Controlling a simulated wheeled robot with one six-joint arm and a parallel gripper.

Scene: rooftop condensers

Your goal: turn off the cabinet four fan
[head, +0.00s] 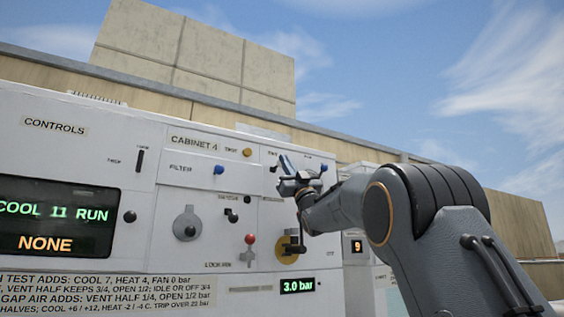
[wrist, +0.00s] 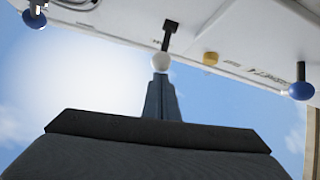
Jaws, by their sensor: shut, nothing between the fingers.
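The cabinet four panel (head: 180,190) is a white front with a "CABINET 4" label (head: 194,142). In the wrist view, a white ball knob (wrist: 161,62) sits on a black lever in a dark slot (wrist: 171,35). My gripper (head: 285,163) is at the panel's upper right, its fingers shut and empty. In the wrist view, the fingertips (wrist: 160,80) meet the white knob in the picture; I cannot tell whether they touch it. In the head view the gripper covers that knob, and the small label above it is too small to read surely.
A yellow knob (head: 247,152) and blue knobs (head: 219,170) (head: 323,168) are close by. Below are a red-tipped lever (head: 250,239), a yellow part (head: 291,246) and a "3.0 bar" display (head: 297,286). A left display (head: 40,228) reads "COOL 11 RUN" and "NONE". Open sky lies right.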

